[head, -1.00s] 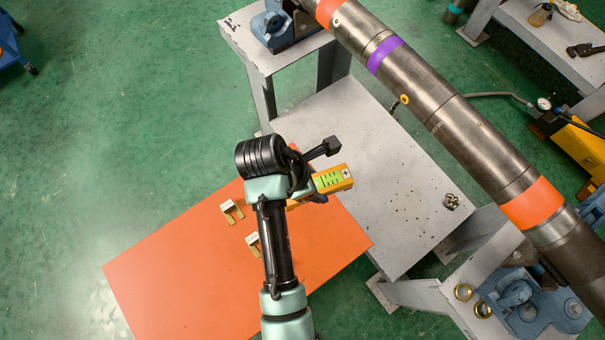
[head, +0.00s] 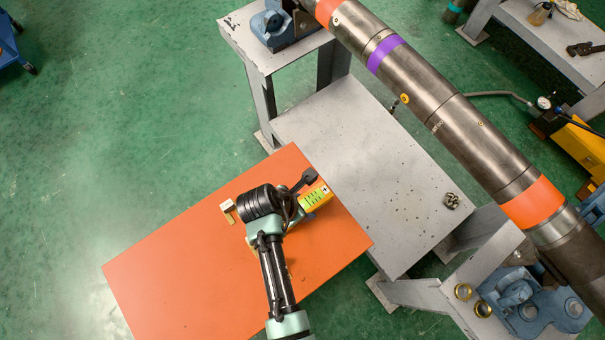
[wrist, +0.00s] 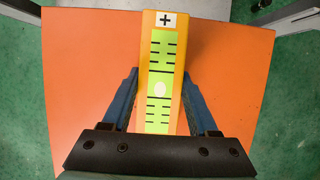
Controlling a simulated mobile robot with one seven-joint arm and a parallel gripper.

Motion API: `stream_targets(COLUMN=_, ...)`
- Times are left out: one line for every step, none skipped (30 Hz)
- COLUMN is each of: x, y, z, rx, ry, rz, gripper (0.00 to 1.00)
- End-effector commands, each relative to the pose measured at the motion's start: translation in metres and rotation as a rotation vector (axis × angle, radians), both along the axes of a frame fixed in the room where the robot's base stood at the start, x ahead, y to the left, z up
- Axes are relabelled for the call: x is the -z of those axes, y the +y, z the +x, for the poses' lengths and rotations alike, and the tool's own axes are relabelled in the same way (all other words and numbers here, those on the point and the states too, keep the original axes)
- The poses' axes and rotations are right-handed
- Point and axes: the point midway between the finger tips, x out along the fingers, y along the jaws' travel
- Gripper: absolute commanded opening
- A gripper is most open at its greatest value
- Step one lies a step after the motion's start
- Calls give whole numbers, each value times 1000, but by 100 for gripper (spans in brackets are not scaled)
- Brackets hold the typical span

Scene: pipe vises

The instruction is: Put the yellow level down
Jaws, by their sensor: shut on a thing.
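The yellow level (head: 316,197) has a green scale face and a plus-marked white end. In the wrist view the level (wrist: 163,60) points away from me between the two blue fingers of my gripper (wrist: 160,110). My gripper (head: 296,204) is shut on it, over the orange board (head: 190,260). The orange surface also fills much of the wrist view (wrist: 90,70). My arm hides the level's near part in the head view. I cannot tell whether the level touches the board.
A small pale block with brass prongs (head: 228,209) stands on the board left of my gripper. A grey bench shelf (head: 370,170) lies beside the board. A large steel pipe (head: 450,110) runs above it. The board's left part is clear.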

Motion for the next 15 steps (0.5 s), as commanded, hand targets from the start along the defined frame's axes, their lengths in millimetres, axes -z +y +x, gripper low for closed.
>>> stream_targets(x=0, y=0, z=1, rx=0, ry=-4, rz=0, gripper=0)
stream_targets(x=0, y=0, z=1, rx=0, ry=-4, rz=0, gripper=0)
stream_targets(x=0, y=0, z=1, rx=-1, ry=-4, rz=1, gripper=0)
stream_targets(x=0, y=0, z=1, rx=0, ry=-4, rz=0, gripper=0)
stream_targets(x=0, y=0, z=1, rx=0, ry=-4, rz=0, gripper=0)
stream_targets(x=0, y=0, z=1, rx=0, ry=-4, rz=0, gripper=0)
stream_targets(x=0, y=0, z=1, rx=0, ry=-4, rz=0, gripper=0)
stream_targets(x=0, y=0, z=1, rx=0, ry=-4, rz=0, gripper=0)
stream_targets(x=1, y=0, z=1, rx=0, ry=-3, rz=0, gripper=0)
stream_targets(x=2, y=0, z=1, rx=0, ry=-3, rz=0, gripper=0)
stream_targets(x=3, y=0, z=1, rx=0, ry=-3, rz=0, gripper=0)
stream_targets(x=4, y=0, z=0, rx=1, ry=-2, rz=0, gripper=65)
stream_targets(x=3, y=0, z=0, rx=1, ry=-2, rz=0, gripper=70)
stream_targets(x=3, y=0, z=0, rx=0, ry=-1, rz=0, gripper=76)
stream_targets(x=3, y=0, z=0, rx=0, ry=-1, rz=0, gripper=83)
